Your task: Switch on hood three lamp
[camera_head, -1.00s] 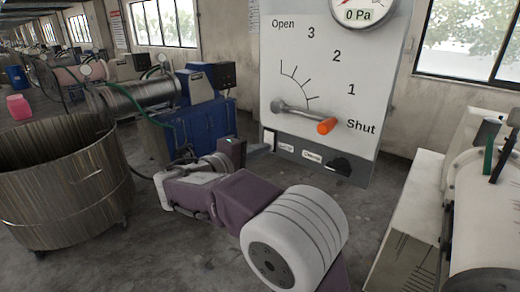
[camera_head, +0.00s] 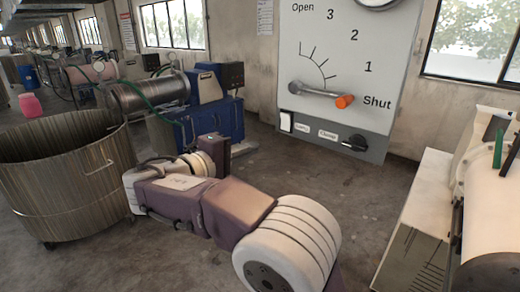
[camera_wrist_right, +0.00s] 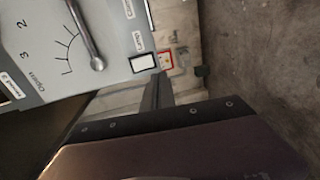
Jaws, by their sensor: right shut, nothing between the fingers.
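A grey hood panel (camera_head: 345,70) stands ahead. Its lower strip has a white rectangular switch (camera_head: 286,122) at the left end, which also shows in the right wrist view (camera_wrist_right: 142,66) beside a label reading "Lamp". I cannot tell the switch's on or off state. A black rotary knob (camera_head: 355,143) sits at the strip's right end. Above, a lever (camera_head: 315,91) with an orange knob points to "Shut". My right gripper (camera_head: 218,146) is left of the panel, apart from the switch in the head view. Its fingers (camera_wrist_right: 158,83) are shut and empty. My left gripper is out of view.
A large ribbed metal vat (camera_head: 65,185) stands at the left. A blue cabinet (camera_head: 215,122) with a mill stands behind my right arm. White machinery (camera_head: 425,220) is at the right. Floor between the panel and my arm is clear.

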